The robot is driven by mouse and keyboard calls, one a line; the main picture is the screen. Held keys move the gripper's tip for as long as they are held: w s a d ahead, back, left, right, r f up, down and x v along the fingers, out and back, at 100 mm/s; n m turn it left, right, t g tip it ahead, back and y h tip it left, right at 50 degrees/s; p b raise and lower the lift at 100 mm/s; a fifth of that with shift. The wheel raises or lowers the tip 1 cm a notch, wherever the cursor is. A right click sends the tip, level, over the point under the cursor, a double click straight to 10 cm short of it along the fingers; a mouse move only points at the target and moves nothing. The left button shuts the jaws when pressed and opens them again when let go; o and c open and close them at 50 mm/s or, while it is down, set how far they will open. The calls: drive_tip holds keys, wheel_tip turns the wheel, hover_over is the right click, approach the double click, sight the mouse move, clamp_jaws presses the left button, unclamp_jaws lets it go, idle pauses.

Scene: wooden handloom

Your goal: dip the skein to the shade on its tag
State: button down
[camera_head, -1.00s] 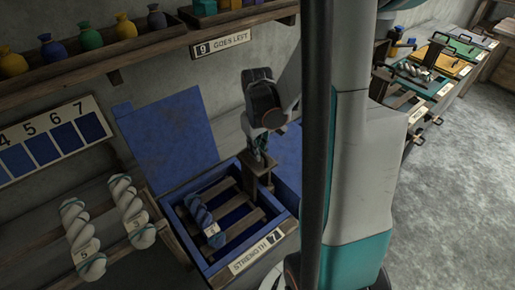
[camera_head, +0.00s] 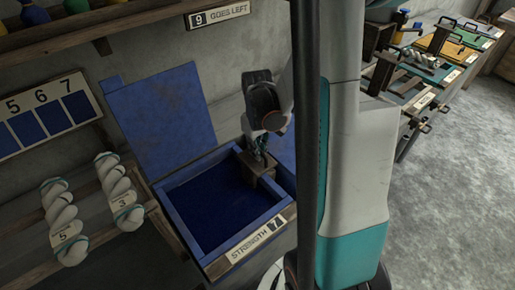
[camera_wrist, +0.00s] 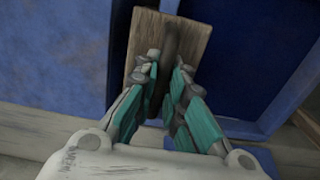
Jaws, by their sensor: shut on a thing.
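The open blue dye vat (camera_head: 283,228) stands in the middle of the head view, marked "STRENGTH 7" (camera_head: 258,239). Dark blue dye (camera_head: 220,210) shows inside it. No skein or rack bars show in the vat now; whatever lies under the dye is hidden. My gripper (camera_head: 262,158) is over the vat's right side, at a brown wooden block (camera_head: 263,184). In the wrist view my gripper (camera_wrist: 166,75) is shut on a dark upright handle (camera_wrist: 172,40) in front of the wooden block (camera_wrist: 144,38).
Two white twisted skeins, tagged 5 (camera_head: 63,220) and 3 (camera_head: 119,190), hang on wooden rails at left. A shade chart (camera_head: 45,110) shows 5, 6, 7. The raised blue lid (camera_head: 160,120) leans behind the vat. More coloured vats (camera_head: 440,45) stand at far right.

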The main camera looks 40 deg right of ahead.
drive_tip(key=shift+f+b, duration=0.4)
drive_tip(key=shift+f, duration=1.8)
idle(2.2)
wheel_tip(320, 180, up, 18)
drive_tip(key=p, duration=1.3)
drive_tip(key=shift+r, duration=0.2)
drive_tip(key=shift+c, duration=2)
unclamp_jaws()
